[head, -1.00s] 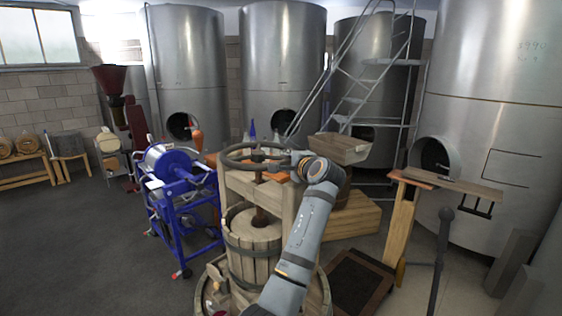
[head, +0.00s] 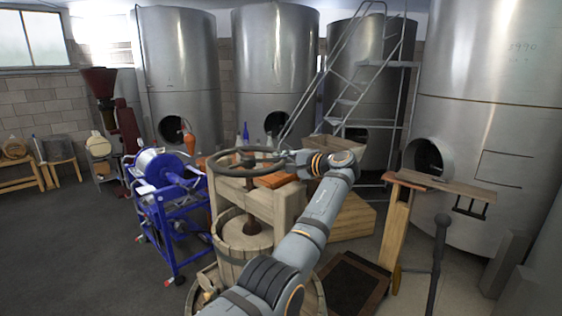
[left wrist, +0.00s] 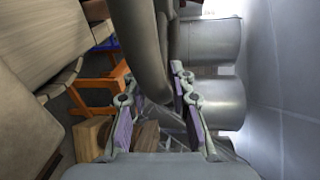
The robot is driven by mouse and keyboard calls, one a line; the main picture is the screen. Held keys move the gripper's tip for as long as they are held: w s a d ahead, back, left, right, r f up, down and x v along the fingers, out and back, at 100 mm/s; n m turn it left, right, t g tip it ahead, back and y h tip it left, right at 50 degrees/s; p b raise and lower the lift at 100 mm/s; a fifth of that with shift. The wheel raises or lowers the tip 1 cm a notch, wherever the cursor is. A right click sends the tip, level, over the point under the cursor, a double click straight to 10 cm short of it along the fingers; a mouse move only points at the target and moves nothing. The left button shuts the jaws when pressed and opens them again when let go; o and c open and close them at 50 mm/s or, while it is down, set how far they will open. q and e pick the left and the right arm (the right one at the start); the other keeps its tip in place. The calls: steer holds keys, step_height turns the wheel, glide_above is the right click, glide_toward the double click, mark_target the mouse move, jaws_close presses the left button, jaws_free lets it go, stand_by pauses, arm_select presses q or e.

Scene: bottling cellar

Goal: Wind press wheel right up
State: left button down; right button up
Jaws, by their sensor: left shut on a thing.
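The press wheel (head: 222,168) is a dark ring lying flat on top of the wooden basket press (head: 223,199). A screw (head: 252,224) runs down from it into the slatted basket (head: 228,267). My left gripper (head: 290,158) is at the right side of the wheel, shut on its rim. In the left wrist view the curved rim (left wrist: 141,45) passes between the two fingers of my left gripper (left wrist: 158,98). The fingertips partly hide the rim there. My right gripper is in neither view.
A blue wheeled machine (head: 168,207) stands close left of the press. A wooden post stand (head: 396,225) and a dark platform (head: 352,284) are at its right. Steel tanks (head: 278,60) and a metal ladder (head: 335,75) stand behind. Open floor lies at the left.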

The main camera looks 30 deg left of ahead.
arm_select(q)
steer(key=shift+f, duration=0.15)
steer(key=c, duration=1.5)
jaws_free()
steer(key=shift+c, duration=0.2)
steer(key=o, duration=0.4)
steer(key=shift+w+a+f, duration=0.15)
steer(key=shift+w, duration=0.25)
steer(key=shift+o, duration=0.2)
steer(key=shift+s, duration=0.1)
steer(key=shift+s+d, duration=0.15)
steer(key=shift+d, duration=0.1)
steer(key=v, duration=1.1)
steer(key=shift+d, duration=0.2)
